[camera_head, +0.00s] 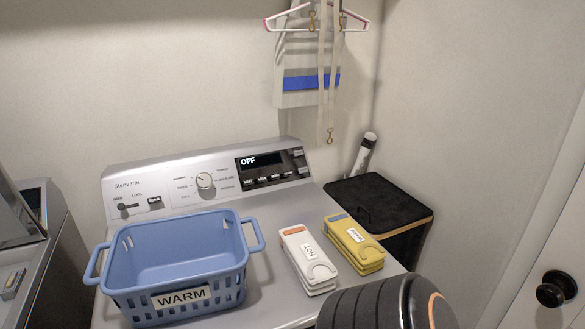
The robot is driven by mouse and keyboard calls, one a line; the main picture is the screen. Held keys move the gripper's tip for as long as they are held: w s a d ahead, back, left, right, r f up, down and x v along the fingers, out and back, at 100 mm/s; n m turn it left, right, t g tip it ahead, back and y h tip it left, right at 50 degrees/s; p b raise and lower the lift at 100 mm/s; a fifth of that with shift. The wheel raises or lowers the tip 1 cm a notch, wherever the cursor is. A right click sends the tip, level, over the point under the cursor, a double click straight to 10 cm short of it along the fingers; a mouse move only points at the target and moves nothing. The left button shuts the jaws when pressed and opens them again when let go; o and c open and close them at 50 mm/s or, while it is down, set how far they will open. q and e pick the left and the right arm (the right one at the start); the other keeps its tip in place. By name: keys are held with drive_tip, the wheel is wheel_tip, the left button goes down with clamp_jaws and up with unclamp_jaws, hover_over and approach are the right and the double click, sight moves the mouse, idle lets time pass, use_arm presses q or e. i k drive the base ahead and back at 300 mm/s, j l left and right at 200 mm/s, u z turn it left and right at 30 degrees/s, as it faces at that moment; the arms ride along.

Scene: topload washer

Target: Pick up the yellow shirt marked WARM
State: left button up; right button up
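The folded yellow shirt (353,246) lies on the right part of the light grey appliance top, near its right edge. It has a small white tag whose word is too small to read surely. A folded white shirt (308,258) tagged HOT lies just left of it, with a narrow gap between them. A blue basket (178,270) labelled WARM stands left of the shirts and looks empty. A dark ribbed part, apparently of my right arm, covers the lower right just in front of the yellow shirt. Neither gripper shows.
The appliance's control panel (215,180) reads OFF and rises behind the basket. A black bin (380,205) stands beyond the right edge. A garment (308,75) hangs on the back wall. A door knob (556,289) is at right. Another appliance (45,240) stands at left.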

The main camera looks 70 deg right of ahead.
sight(361, 251)
drive_tip(key=z, duration=2.6)
drive_tip(key=u, duration=1)
drive_tip(key=k+l+u, duration=0.1)
drive_tip(key=l+u, duration=0.2)
drive_tip(key=k+l+u, duration=0.15)
drive_tip(key=l+u, duration=0.15)
drive_tip(key=k+l, duration=0.3)
drive_tip(key=l, duration=0.2)
drive_tip(key=i, duration=0.5)
